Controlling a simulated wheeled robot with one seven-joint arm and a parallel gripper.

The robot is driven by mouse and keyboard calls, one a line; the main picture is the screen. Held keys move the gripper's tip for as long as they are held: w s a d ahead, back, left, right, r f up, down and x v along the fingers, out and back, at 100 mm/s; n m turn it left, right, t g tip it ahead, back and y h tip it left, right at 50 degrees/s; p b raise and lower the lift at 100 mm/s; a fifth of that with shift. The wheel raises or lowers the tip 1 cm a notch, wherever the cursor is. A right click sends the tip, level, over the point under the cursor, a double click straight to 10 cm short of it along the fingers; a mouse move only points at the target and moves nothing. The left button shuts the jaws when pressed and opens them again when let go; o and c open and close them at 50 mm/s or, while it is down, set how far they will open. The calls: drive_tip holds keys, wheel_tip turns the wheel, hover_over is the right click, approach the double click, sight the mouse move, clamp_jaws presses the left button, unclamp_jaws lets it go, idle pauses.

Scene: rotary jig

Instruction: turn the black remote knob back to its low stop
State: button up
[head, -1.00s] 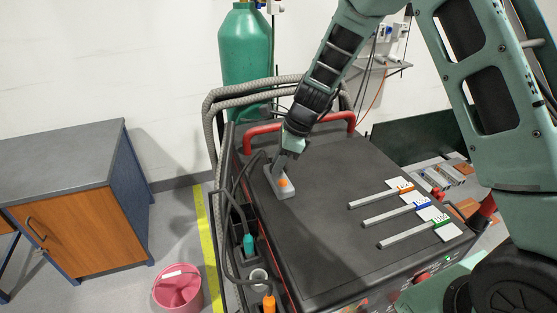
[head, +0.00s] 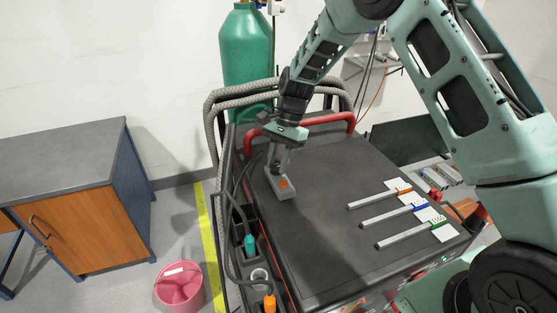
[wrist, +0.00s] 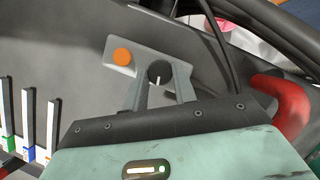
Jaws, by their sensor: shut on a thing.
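The remote is a small grey box (head: 284,192) with an orange round button, lying on the dark top of the cart. In the wrist view the box (wrist: 112,45) shows the orange button (wrist: 123,56) and, beside it, the black knob (wrist: 159,71) with a pale pointer line directed toward my gripper. My gripper (wrist: 160,82) has its two grey fingers on either side of the knob, shut on it. In the head view my gripper (head: 277,170) reaches down onto the far end of the box and hides the knob.
Several grey bars with orange, blue and green tabs (head: 404,207) lie at the cart top's right. A red rail (head: 340,119) and grey hoses border the back. A black cable runs along the left edge. The middle of the cart top (head: 330,240) is clear.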

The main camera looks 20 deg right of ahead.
drive_tip(key=n+g, duration=0.1)
drive_tip(key=n, duration=0.2)
drive_tip(key=shift+w+a+n+h, duration=0.1)
drive_tip(key=shift+a+n+h, duration=0.05)
drive_tip(key=shift+n+h, duration=0.25)
drive_tip(key=n, duration=0.2)
drive_tip(key=n+g+h, duration=0.1)
drive_tip(key=n, duration=0.1)
drive_tip(key=shift+w+a+n+h, duration=0.1)
drive_tip(key=shift+a+n+h, duration=0.1)
drive_tip(key=shift+n+h, duration=0.1)
drive_tip(key=n+h, duration=0.1)
drive_tip(key=n, duration=0.2)
drive_tip(key=shift+a+b, duration=0.15)
drive_tip(key=shift+b, duration=0.25)
drive_tip(key=shift+a+n+h, duration=0.1)
drive_tip(key=shift+n+h, duration=0.8)
drive_tip(key=shift+n, duration=1.2)
drive_tip(key=o, duration=1)
drive_tip(key=shift+c, duration=0.2)
